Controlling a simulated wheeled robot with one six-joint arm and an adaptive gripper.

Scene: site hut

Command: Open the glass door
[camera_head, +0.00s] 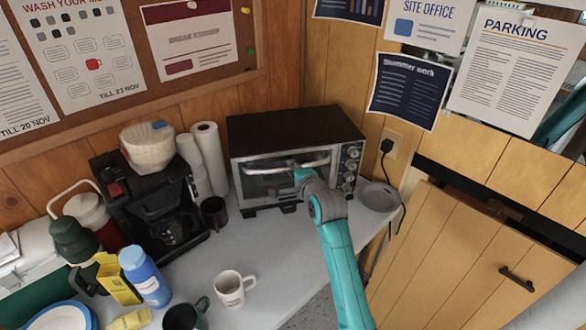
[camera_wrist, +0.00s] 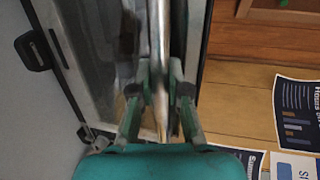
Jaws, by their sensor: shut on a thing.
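The toaster oven (camera_head: 296,124) stands at the back of the worktop, with a black top and a silver front. Its glass door (camera_head: 268,184) looks shut or nearly shut; I cannot tell if there is a small gap. The silver bar handle (camera_head: 265,166) runs across the top of the door. My gripper (camera_head: 304,173) reaches in from the front right and is shut on the handle, right of its middle. In the wrist view the handle (camera_wrist: 158,35) runs between the two fingers of my gripper (camera_wrist: 160,92). My gripper hides part of the door.
A dark mug (camera_head: 214,212), paper rolls (camera_head: 207,155) and a coffee maker (camera_head: 165,205) stand to the left. A white mug (camera_head: 233,289) stands in front. The worktop (camera_head: 280,245) before the oven is clear.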

